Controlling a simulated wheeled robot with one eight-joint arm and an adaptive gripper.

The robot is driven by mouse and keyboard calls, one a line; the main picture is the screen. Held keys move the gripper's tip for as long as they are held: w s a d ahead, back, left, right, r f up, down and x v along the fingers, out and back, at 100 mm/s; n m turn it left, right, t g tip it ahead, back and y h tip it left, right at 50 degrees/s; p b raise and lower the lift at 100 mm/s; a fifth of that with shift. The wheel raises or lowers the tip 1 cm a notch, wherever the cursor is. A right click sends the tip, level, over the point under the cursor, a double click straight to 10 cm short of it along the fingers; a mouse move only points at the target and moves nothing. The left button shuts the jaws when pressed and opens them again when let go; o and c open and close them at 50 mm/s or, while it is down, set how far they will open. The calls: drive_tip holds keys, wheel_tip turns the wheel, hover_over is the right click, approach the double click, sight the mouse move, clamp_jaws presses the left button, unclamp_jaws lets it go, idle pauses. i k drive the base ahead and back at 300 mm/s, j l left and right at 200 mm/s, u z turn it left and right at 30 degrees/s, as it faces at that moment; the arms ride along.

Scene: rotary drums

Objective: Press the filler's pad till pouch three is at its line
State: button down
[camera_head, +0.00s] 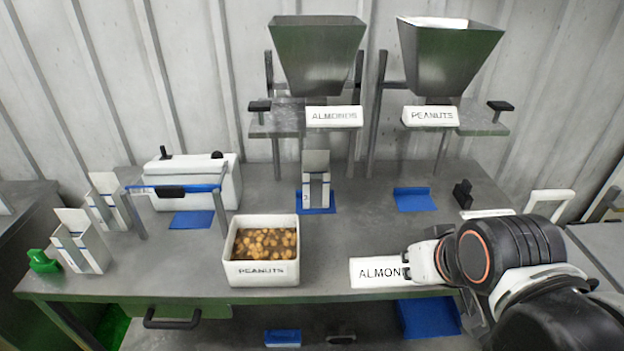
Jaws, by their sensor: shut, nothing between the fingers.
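Two metal hoppers stand at the back, the almonds filler (317,60) and the peanuts filler (449,62). Each has a black pad at its outer side: the almonds-side pad (260,106) and the peanuts-side pad (501,106). A white and grey pouch (316,182) stands upright on a blue mat below the almonds hopper. Two more pouches, one farther back (106,203) and one nearer (81,247), stand open at the left. Pouch numbers and fill levels are too small to read. My gripper (407,263) is shut and empty at the front right, well away from both pads.
A white peanuts bin (262,271) holds nuts at front centre. A white almonds-labelled thing (374,273) is partly hidden by my gripper. A white machine (192,183) with a blue bar stands left. A bare blue mat (414,199) lies below the peanuts hopper; the bench middle is clear.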

sight(260, 107)
drive_tip(key=i+j, duration=0.15)
drive_tip(key=j, duration=0.55)
drive_tip(key=i+j+z, duration=0.15)
drive_tip(key=j, duration=0.55)
drive_tip(key=i+j, duration=0.1)
drive_tip(key=j, duration=0.6)
drive_tip(key=i+j+z, duration=0.1)
drive_tip(key=j, duration=0.6)
drive_tip(key=i+j, duration=0.1)
drive_tip(key=j, duration=0.6)
drive_tip(key=z, duration=0.05)
